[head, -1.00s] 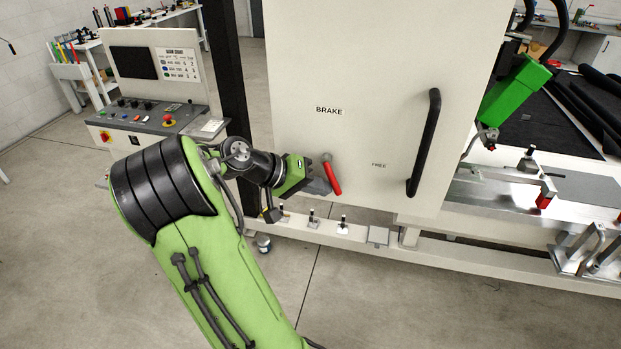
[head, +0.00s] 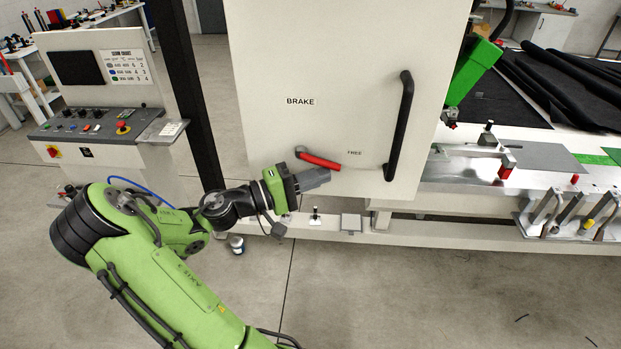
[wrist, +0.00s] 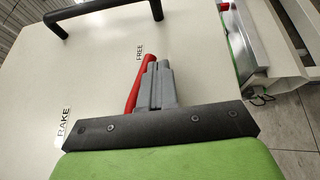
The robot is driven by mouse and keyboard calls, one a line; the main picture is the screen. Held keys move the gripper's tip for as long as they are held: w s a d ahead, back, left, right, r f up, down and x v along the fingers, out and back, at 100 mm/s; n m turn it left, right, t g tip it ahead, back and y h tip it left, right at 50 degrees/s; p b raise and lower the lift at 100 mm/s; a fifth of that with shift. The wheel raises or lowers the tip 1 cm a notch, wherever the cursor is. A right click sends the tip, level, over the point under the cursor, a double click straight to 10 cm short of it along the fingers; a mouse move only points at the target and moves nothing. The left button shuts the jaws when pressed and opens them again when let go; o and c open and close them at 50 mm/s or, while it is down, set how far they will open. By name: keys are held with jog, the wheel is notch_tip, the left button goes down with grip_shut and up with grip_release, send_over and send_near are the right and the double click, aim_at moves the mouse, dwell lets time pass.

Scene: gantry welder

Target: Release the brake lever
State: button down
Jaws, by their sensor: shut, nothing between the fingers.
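The red brake lever (head: 320,161) is on the white cabinet panel (head: 290,60), below the BRAKE label (head: 300,101). It lies nearly level, tilted slightly down to the right, with its free end towards the FREE label (head: 354,153). My gripper (head: 328,174) is just below the lever, its fingers shut with nothing between them. In the wrist view the lever (wrist: 135,82) runs along the left side of my shut fingers (wrist: 158,68), very close to them; I cannot tell whether they touch. The FREE label (wrist: 140,52) shows beyond the lever's tip.
A black vertical handle (head: 401,125) stands out from the panel right of the lever. A base rail with small clamps (head: 315,217) runs below. A control console (head: 105,125) is at left, and a work table with a metal bracket (head: 480,150) is at right.

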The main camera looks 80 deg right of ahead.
jog(key=shift+s+r+p, duration=0.3)
jog(key=shift+s+r, duration=0.1)
jog(key=shift+r, duration=0.1)
jog(key=shift+s, duration=0.1)
dwell(0.5)
jog(key=f+b, duration=0.3)
jog(key=f, duration=0.1)
jog(key=shift+w+a, duration=0.1)
jog(key=shift+w, duration=0.15)
jog(key=f+v, duration=0.2)
jog(key=v, duration=0.8)
jog(key=shift+s+a+b, duration=0.2)
jog(key=shift+s+b, duration=0.05)
jog(key=shift+b, duration=0.15)
